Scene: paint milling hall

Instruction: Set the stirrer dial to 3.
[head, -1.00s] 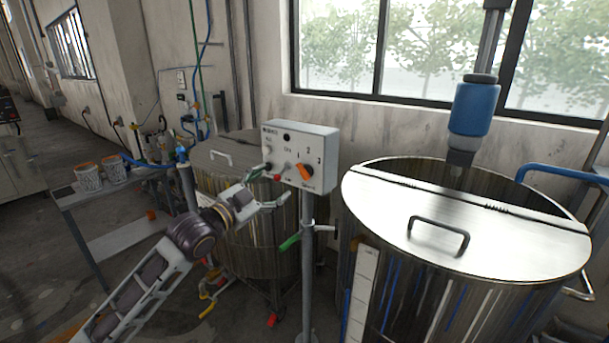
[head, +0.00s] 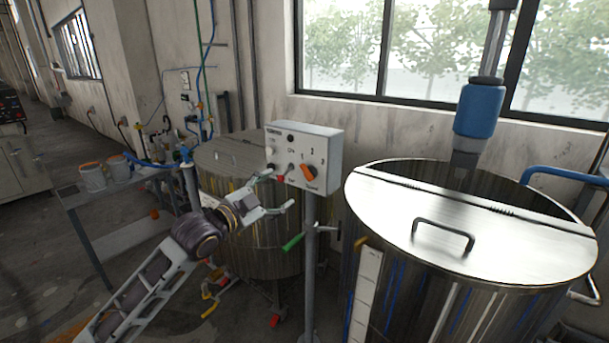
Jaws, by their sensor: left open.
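The stirrer dial (head: 309,172) is an orange knob on the right half of the front of a light grey control box (head: 327,150). The numbers 1, 2 and 3 are printed around it. Its pointer seems to lie toward the 1, but it is too small to be sure. My left gripper (head: 279,190) is open and empty, in front of the box's lower left part, to the left of and a little below the dial. I cannot tell whether a fingertip touches the box. My right gripper is not in view.
A large lidded steel vat (head: 390,205) stands close on the right, and another tank (head: 255,235) is behind my gripper. A table with buckets (head: 92,177) is at the left.

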